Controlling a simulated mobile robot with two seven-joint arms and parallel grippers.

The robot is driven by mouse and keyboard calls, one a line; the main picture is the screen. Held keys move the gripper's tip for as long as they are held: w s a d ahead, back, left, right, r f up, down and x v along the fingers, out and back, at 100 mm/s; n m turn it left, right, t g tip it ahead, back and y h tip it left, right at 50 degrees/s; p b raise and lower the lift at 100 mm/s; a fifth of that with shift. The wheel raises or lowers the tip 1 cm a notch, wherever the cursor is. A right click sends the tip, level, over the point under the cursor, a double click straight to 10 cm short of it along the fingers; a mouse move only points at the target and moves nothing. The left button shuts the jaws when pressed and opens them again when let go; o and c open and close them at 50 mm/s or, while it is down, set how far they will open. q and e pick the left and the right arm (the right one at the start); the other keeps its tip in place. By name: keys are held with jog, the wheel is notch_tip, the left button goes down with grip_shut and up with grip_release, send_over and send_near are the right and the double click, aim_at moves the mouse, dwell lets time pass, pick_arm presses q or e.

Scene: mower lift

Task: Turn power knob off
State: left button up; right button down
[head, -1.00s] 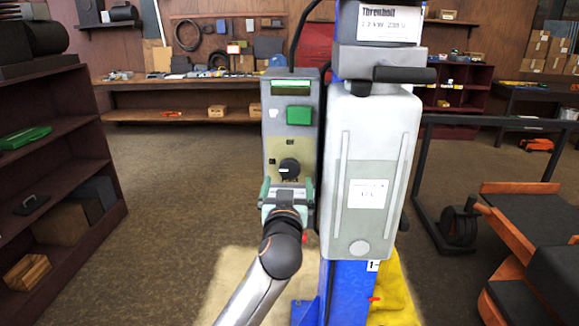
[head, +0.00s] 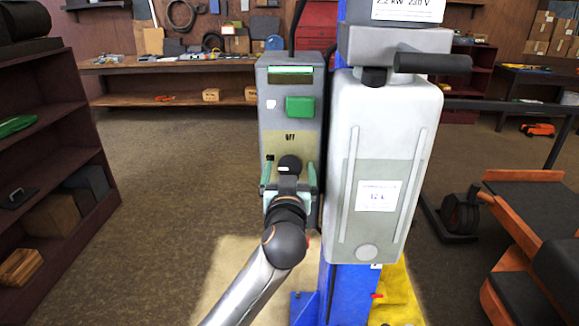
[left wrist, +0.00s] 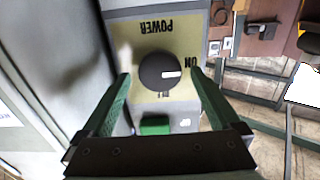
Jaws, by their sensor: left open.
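The black power knob (head: 290,164) sits on the front of a grey control box (head: 270,130), on a yellowish plate. It also shows in the left wrist view (left wrist: 158,72), upside down, with its white mark pointing right toward the "ON" label. A "POWER" label and a partly legible small label are on the same plate. My left gripper (head: 289,176) is open in front of the box. In the left wrist view its green fingers (left wrist: 160,80) are on either side of the knob, with a gap at each side. My right gripper is not in view.
A green button (head: 300,107) and a lit display (head: 290,70) are above the knob. A large light-grey housing (head: 384,130) on a blue post (head: 348,293) stands close at the right. Shelves (head: 60,130) are at the left, with open floor between.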

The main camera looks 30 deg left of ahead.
pick_arm(q)
jog(key=shift+c, duration=0.4)
jog(key=c, duration=1.3)
jog(key=shift+m, duration=0.3)
jog(key=m, duration=0.3)
jog(key=shift+m, duration=0.3)
jog(key=m, duration=0.4)
jog(key=shift+w+d+m, duration=0.1)
jog(key=shift+d+m, duration=0.05)
jog(key=shift+m, duration=0.15)
jog(key=m, duration=0.4)
jog(key=shift+m, duration=0.3)
jog(key=shift+d+f+m, duration=0.1)
jog(key=shift+f+m, duration=0.05)
jog(key=shift+m, duration=2.05)
